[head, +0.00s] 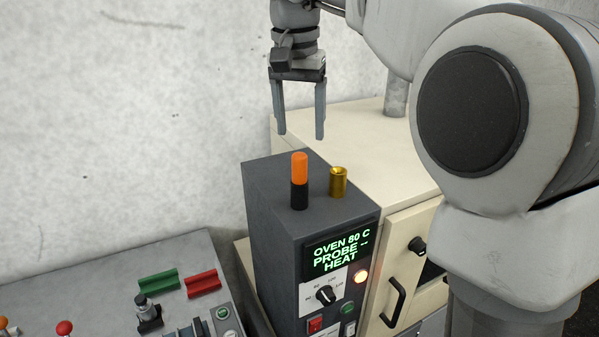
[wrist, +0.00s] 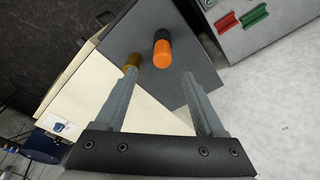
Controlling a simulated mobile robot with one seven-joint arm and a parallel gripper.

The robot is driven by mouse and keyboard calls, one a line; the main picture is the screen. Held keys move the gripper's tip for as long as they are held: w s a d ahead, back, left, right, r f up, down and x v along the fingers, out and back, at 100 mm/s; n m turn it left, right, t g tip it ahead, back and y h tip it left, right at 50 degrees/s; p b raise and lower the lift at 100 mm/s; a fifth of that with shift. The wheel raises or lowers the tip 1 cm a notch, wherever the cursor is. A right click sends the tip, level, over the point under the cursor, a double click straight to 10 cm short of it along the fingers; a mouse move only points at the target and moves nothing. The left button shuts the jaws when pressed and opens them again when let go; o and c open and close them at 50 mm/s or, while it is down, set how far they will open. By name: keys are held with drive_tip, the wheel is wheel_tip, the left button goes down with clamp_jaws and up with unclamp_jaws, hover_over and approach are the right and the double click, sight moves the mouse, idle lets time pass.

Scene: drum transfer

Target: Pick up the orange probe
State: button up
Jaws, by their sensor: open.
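The orange probe (head: 300,168) stands upright in a black holder or base (head: 299,195) on top of the dark grey oven control box (head: 270,195). In the wrist view the probe (wrist: 162,55) shows ahead of and between the finger lines, with its orange end toward the camera. My gripper (head: 302,137) is open and empty, its fingers pointing down above the box. The fingertips look higher than the probe's top and apart from it. In the wrist view my gripper (wrist: 160,75) has nothing between its fingers.
A brass cylinder (head: 338,182) stands close to the right of the probe. The box display reads "OVEN 80 C PROBE -- HEAT". A cream cabinet (head: 400,180) stands behind and right. A grey panel (head: 100,290) with green and red holders lies at lower left.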

sight(299, 154)
drive_tip(key=shift+w+f, duration=0.2)
drive_tip(key=shift+f, duration=1.55)
drive_tip(key=shift+w+f, duration=0.2)
drive_tip(key=shift+f, duration=1.55)
clamp_jaws()
